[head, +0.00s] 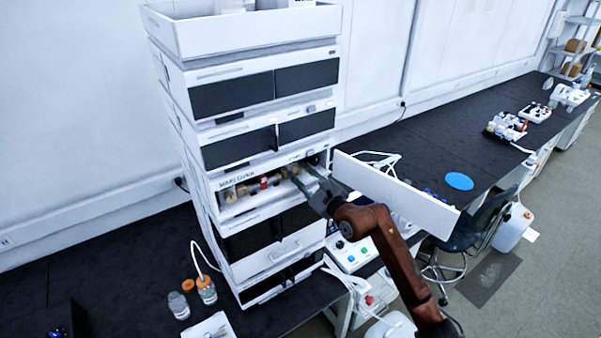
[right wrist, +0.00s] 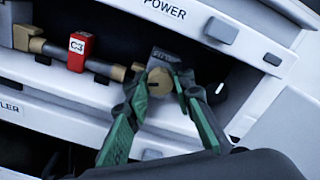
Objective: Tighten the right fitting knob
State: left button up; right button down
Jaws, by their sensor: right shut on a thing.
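The right fitting knob (right wrist: 157,82) is a round brass knob with a dark slot, at the right end of the column line in the open compartment. In the right wrist view my right gripper (right wrist: 165,92) has its green-and-grey fingers on either side of the knob, shut on it. In the head view my right gripper (head: 308,184) reaches into the compartment from the right, and its fingers partly hide the knob. A column with a red C3 tag (right wrist: 80,52) lies left of the knob; the tag also shows in the head view (head: 264,183). My left gripper is not in view.
The compartment's white door (head: 395,192) stands open to the right, close to my right arm. A dark round knob (right wrist: 215,90) sits just right of the fingers. Bottles (head: 206,290) stand on the black bench at the lower left. A stool (head: 470,235) is at the right.

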jog(key=m+p, duration=0.3)
jog(key=m, duration=0.1)
jog(key=shift+r, duration=0.15)
jog(key=m+p, duration=1)
jog(key=p, duration=0.1)
jog(key=shift+w+d, duration=0.1)
jog(key=shift+d, duration=0.1)
jog(key=m+p, duration=0.1)
jog(key=m, duration=0.2)
jog(key=shift+p, duration=0.4)
jog(key=shift+f+m+p, duration=0.2)
jog(key=shift+m+p, duration=0.1)
jog(key=shift+m, duration=1.1)
jog(key=c, duration=1.9)
grip_release()
jog(key=shift+c, duration=0.2)
jog(key=v, duration=1.2)
